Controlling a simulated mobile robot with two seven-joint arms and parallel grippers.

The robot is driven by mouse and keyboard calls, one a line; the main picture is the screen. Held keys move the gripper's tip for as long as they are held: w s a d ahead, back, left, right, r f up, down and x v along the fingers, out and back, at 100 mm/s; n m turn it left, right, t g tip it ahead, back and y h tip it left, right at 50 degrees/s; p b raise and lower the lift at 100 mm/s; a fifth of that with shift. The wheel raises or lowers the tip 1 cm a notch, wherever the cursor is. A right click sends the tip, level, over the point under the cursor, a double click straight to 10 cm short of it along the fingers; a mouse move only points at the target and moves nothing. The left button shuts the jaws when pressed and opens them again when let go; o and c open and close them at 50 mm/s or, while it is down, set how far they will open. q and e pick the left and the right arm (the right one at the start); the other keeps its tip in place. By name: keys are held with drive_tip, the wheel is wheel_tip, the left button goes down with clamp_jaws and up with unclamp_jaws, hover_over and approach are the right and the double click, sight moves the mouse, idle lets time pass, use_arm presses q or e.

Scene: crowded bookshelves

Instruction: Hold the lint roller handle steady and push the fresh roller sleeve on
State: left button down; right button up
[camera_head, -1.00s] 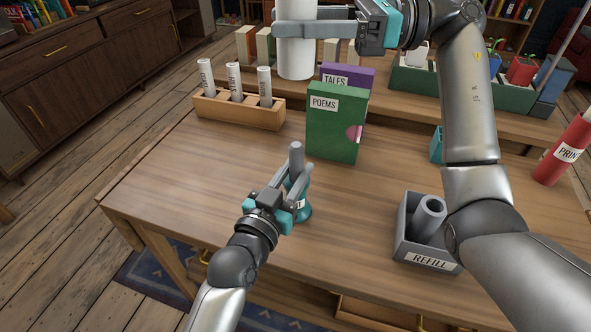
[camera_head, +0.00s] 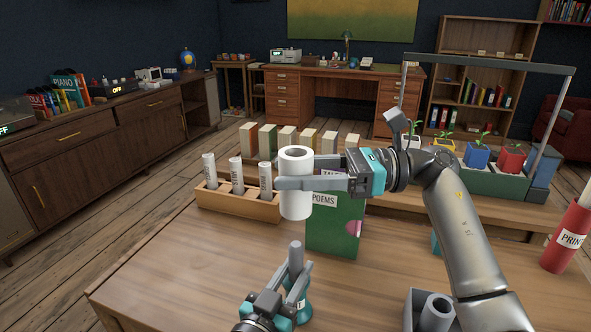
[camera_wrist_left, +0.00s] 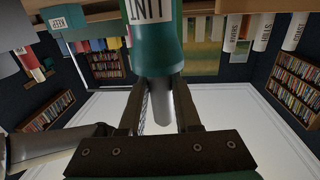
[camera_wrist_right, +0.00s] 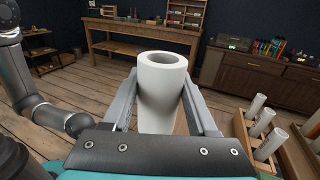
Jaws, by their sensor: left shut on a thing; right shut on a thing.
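The lint roller handle (camera_head: 299,296) is teal, with a grey peg (camera_head: 295,258) pointing up. My left gripper (camera_head: 290,284) is shut on the handle near the table's front. In the left wrist view, the handle (camera_wrist_left: 154,45) carries a label, and its peg (camera_wrist_left: 157,105) shows between the fingers. The fresh sleeve (camera_head: 296,190) is a white hollow tube. My right gripper (camera_head: 310,184) is shut on it and holds it upright above the peg, with a gap between them. The right wrist view shows the sleeve (camera_wrist_right: 160,95) with its open top. Its bottom opening is hidden.
A green POEMS book (camera_head: 333,228) stands close behind and right of the sleeve. A wooden rack (camera_head: 238,204) with several white tubes stands behind left. The grey refill box (camera_head: 411,308) holds a grey tube (camera_head: 437,312) at front right. The table's left part is clear.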

hover_over(296, 244)
drive_tip(key=shift+f, duration=2.9)
drive_tip(key=shift+f, duration=3.4)
drive_tip(key=shift+r, duration=0.15)
drive_tip(key=shift+r, duration=2.8)
drive_tip(key=shift+a, duration=0.1)
